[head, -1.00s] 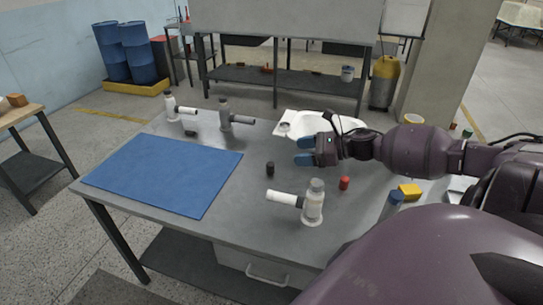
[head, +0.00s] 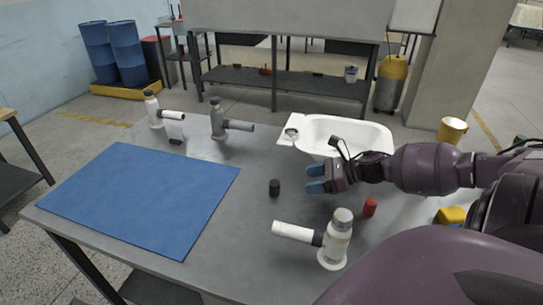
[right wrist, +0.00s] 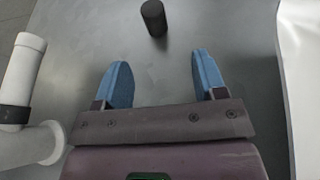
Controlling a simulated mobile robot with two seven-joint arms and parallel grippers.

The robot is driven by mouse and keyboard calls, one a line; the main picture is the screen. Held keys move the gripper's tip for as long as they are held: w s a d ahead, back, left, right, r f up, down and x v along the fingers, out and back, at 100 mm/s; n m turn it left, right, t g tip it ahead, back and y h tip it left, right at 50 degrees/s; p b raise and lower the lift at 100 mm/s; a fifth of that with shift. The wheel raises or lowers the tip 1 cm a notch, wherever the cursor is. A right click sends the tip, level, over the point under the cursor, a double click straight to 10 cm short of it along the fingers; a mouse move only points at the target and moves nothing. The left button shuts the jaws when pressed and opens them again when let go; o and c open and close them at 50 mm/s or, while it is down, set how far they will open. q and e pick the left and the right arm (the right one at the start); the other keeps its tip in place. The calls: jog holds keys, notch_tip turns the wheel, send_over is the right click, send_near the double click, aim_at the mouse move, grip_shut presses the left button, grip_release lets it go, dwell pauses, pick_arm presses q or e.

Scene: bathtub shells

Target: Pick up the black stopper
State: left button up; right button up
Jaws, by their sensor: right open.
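The black stopper (head: 275,187), a small dark cylinder, stands upright on the grey table, right of the blue mat. In the right wrist view the stopper (right wrist: 153,17) is at the top, ahead of the fingertips and roughly in line with the gap between them. My right gripper (head: 312,179) is open and empty, with blue finger pads, just right of the stopper and apart from it. In the right wrist view its two fingers (right wrist: 161,62) are spread with bare table between them. My left gripper is not in view.
A white pipe fitting (head: 334,243) stands in front of the gripper, and also shows in the wrist view (right wrist: 25,80). A white tub shell (head: 322,124) lies behind. A red stopper (head: 370,207) is to the right. The blue mat (head: 140,195) is bare.

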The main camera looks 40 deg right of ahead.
aim_at(278, 186)
jog(key=b+x, duration=0.1)
jog(key=x, duration=0.3)
jog(key=shift+w+a, duration=0.15)
jog(key=shift+a, duration=0.05)
jog(key=shift+w+a+f, duration=0.1)
jog(key=shift+w+f, duration=0.05)
jog(key=shift+w, duration=0.05)
jog(key=shift+w+a, duration=0.2)
jog(key=b+x, duration=0.1)
jog(key=x, duration=0.3)
jog(key=shift+s+a, duration=0.15)
jog(key=shift+a, duration=0.05)
jog(key=shift+w+a+b, duration=0.3)
jog(key=shift+w, duration=0.15)
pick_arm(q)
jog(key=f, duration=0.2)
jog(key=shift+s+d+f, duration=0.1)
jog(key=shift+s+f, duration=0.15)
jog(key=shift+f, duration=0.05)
pick_arm(e)
jog(key=c, duration=1)
